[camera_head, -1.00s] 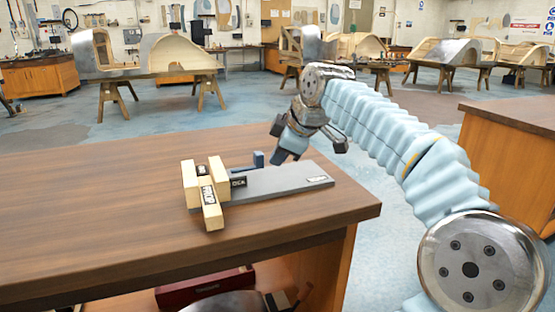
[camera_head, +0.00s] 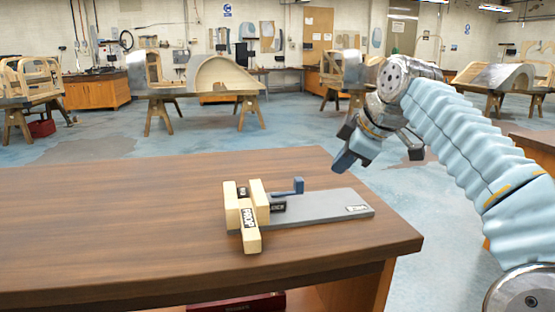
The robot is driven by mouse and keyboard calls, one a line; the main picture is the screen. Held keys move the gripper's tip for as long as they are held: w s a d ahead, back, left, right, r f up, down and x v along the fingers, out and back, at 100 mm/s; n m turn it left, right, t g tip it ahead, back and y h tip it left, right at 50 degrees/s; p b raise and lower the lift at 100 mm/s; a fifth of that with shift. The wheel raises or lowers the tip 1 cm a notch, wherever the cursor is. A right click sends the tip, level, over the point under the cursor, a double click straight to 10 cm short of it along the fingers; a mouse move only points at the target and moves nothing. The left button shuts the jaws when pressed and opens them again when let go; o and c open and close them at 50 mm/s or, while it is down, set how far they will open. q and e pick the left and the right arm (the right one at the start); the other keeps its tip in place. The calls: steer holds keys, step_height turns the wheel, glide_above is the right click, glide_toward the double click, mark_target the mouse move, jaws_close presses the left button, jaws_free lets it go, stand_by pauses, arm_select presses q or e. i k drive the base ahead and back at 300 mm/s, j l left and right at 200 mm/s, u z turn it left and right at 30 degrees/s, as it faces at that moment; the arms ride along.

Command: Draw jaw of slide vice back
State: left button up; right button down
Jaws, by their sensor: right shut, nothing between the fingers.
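The slide vice sits on the brown workbench (camera_head: 120,212). It has a flat grey base plate (camera_head: 325,208), pale wooden blocks (camera_head: 232,207) with dark labels at its left end, and a small blue handle (camera_head: 298,185) standing up behind a dark labelled block (camera_head: 278,206). The dark block is close against the wooden blocks; I cannot tell if they touch. My right gripper (camera_head: 347,160) is shut and empty, above and to the right of the blue handle, apart from the vice. My left gripper is not in view.
The bench's right edge (camera_head: 400,247) lies just right of the vice. The benchtop left of the vice is clear. A red box (camera_head: 240,303) shows under the bench. Wooden body frames (camera_head: 228,75) on trestles stand far behind, across open blue floor.

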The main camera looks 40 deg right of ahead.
mark_target(264, 206)
steer(key=k+j, duration=0.2)
steer(key=k, duration=0.3)
steer(key=k+j, duration=0.15)
steer(key=k, duration=0.3)
